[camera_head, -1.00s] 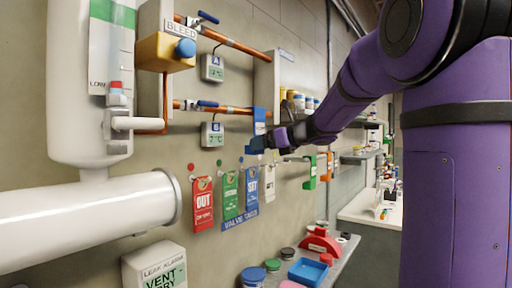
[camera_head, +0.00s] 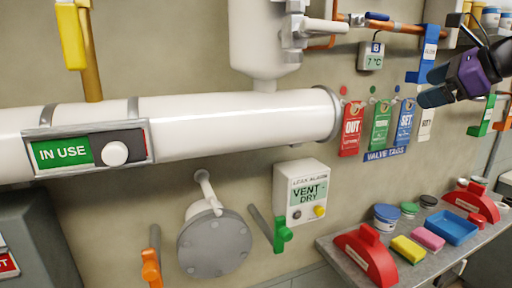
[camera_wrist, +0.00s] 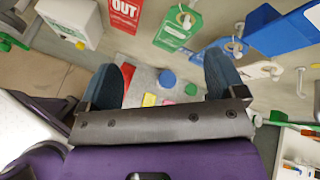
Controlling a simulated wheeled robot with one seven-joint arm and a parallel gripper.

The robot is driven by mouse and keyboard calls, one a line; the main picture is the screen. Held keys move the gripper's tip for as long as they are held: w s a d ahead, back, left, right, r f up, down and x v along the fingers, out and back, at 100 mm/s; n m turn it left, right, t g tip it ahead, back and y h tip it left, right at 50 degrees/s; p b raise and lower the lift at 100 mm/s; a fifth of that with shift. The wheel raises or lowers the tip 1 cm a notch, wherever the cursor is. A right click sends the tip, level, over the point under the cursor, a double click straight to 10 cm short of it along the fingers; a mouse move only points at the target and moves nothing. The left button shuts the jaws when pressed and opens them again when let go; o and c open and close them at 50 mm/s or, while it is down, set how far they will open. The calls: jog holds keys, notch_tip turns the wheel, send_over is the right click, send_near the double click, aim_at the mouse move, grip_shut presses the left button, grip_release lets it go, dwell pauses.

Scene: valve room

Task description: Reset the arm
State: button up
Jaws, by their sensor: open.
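My gripper (camera_head: 428,86) is at the upper right in the head view, in front of the wall near the valve tags. Its two blue fingers are apart with nothing between them; the wrist view also shows them spread (camera_wrist: 165,85) above the bench. My purple arm runs off the right edge. A red OUT tag (camera_head: 351,128), a green tag (camera_head: 380,126) and a blue SET tag (camera_head: 403,122) hang on the wall to the left of and below the gripper.
A white pipe (camera_head: 220,120) with an IN USE sign (camera_head: 65,153) crosses the left. A leak alarm box (camera_head: 302,184) is on the wall. The bench (camera_head: 335,250) holds a red holder (camera_head: 362,258), sponges, jars and a blue tray (camera_head: 452,228). Orange and green valve handles stick out below the pipe.

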jog(key=s+a+f+n+g+h, duration=0.2)
jog(key=s+a+f+n+g, duration=0.2)
jog(key=s+a+f+n, duration=0.5)
jog(key=s+f+n+g+h, duration=0.1)
jog(key=s+f+n+h, duration=0.3)
jog(key=s+n, duration=0.8)
jog(key=f+n, duration=0.1)
jog(key=n, duration=0.2)
jog(key=shift+d, duration=0.3)
jog(key=shift+s+d, duration=0.1)
